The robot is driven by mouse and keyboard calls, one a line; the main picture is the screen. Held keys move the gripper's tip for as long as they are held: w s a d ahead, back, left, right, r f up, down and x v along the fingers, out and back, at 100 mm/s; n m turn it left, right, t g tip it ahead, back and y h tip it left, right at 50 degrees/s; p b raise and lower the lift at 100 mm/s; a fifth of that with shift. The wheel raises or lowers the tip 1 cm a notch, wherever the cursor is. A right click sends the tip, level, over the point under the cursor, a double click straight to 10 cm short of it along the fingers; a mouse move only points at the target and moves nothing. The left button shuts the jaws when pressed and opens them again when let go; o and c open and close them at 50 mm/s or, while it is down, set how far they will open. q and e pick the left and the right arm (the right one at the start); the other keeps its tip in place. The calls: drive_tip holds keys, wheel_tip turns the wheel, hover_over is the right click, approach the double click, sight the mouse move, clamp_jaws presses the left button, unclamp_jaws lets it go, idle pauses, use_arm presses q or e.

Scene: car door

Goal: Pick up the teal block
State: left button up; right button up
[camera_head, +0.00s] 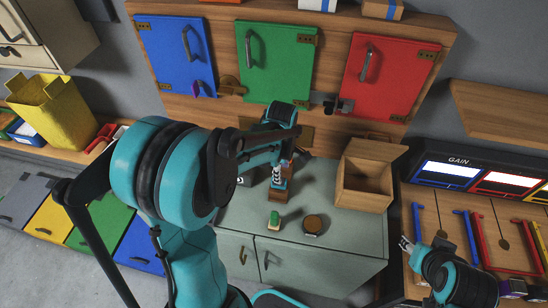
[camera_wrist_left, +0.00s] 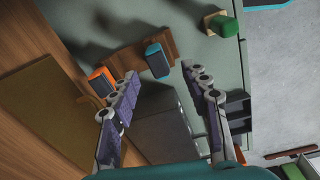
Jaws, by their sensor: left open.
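In the left wrist view a teal-blue block (camera_wrist_left: 157,60) stands against a brown stepped wooden piece (camera_wrist_left: 133,58), between and just beyond my fingertips. My left gripper (camera_wrist_left: 160,74) is open and empty, with one finger on each side of the block's line. In the head view my left gripper (camera_head: 279,172) hangs over the grey-green cabinet top, above the brown piece (camera_head: 279,194). The block cannot be made out there behind my gripper and arm. My right gripper (camera_head: 407,243) is at the lower right, and its jaw state is unclear.
An orange block (camera_wrist_left: 101,80) is close to one left finger. A green block (camera_head: 274,218) and a round brown object (camera_head: 313,223) sit near the cabinet's front. An open wooden box (camera_head: 363,197) stands to the right. Blue, green and red doors (camera_head: 389,76) line the wall behind.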

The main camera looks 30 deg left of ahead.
sight(279, 187)
use_arm(q)
drive_tip(key=shift+w+a+f+n, duration=0.45)
drive_tip(key=shift+w+f+n, duration=0.05)
drive_tip(key=shift+f+n, duration=0.1)
drive_tip(key=shift+w+a+f+n+g, duration=0.1)
drive_tip(key=shift+a+f+n+g, duration=0.1)
drive_tip(key=shift+n+g, duration=0.1)
drive_tip(key=shift+f, duration=0.2)
wheel_tip(279, 187, down, 8)
drive_tip(key=shift+r+b, duration=0.2)
drive_tip(key=shift+b, duration=0.9)
clamp_jaws()
drive_tip(key=shift+r, duration=0.2)
